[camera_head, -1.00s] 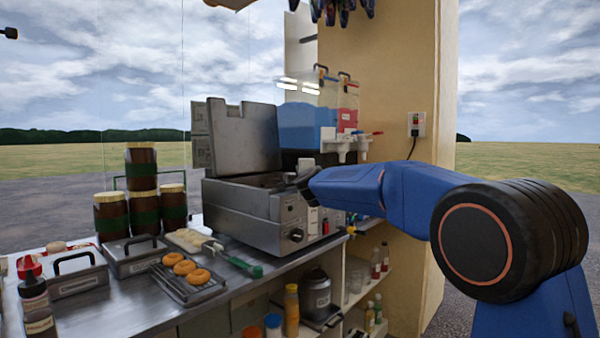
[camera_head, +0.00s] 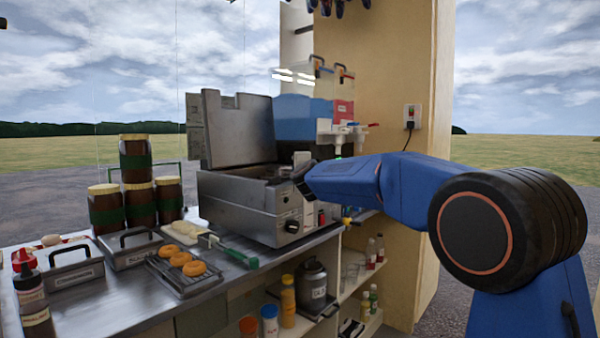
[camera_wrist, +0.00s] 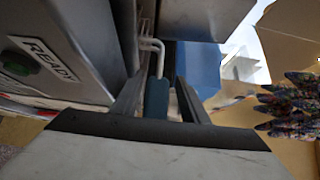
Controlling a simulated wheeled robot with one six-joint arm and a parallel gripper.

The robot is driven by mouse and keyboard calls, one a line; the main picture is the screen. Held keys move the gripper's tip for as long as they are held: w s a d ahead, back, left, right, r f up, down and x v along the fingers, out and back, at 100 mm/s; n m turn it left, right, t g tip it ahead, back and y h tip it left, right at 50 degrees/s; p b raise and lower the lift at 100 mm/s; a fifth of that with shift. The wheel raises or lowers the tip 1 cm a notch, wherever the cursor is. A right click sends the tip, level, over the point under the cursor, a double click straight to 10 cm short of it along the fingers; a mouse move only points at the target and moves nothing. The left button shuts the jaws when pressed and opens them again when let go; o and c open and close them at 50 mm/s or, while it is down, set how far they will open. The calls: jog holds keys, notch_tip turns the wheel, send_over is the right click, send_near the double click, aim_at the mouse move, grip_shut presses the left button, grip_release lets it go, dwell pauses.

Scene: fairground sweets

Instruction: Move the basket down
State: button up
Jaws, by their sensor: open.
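The fryer (camera_head: 236,204) is a steel box on the counter with its lid raised at the back. In the wrist view, its front panel (camera_wrist: 62,62) with a "READY" label fills the left. The basket's handle shows there as a bent metal wire (camera_wrist: 151,44) ending in a dark blue grip (camera_wrist: 158,100). My gripper (camera_wrist: 158,90) is open, with one finger on each side of the grip; I cannot tell whether either touches it. In the head view my gripper (camera_head: 303,178) is at the fryer's right front top edge. The basket's body is hidden.
A tray of ring doughnuts (camera_head: 178,279), green-handled tongs (camera_head: 235,252) and lidded containers (camera_head: 132,247) lie left of the fryer. Brown jars (camera_head: 138,205) stand behind. Blue and red drink dispensers (camera_head: 305,118) and a wall (camera_head: 378,75) are close behind my gripper.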

jog(key=s+d, duration=0.2)
jog(key=s, duration=1.4)
jog(key=shift+s+d, duration=0.3)
jog(key=shift+d, duration=0.1)
jog(key=shift+r, duration=0.1)
jog(key=s+d+f+n+g+h, duration=0.1)
jog(key=s+d+f+n+g, duration=0.3)
jog(key=s+d+f, duration=0.5)
jog(key=s+d+f+n+g+h, duration=0.1)
jog(key=s+d+f+n+g, duration=0.3)
jog(key=s, duration=1.9)
jog(key=s+d+f+n+g+h, duration=0.1)
jog(key=s+d+f+n+g, duration=0.4)
jog(key=s+d+f, duration=0.9)
notch_tip(320, 180, down, 8)
jog(key=s+n, duration=0.2)
jog(key=n, duration=0.1)
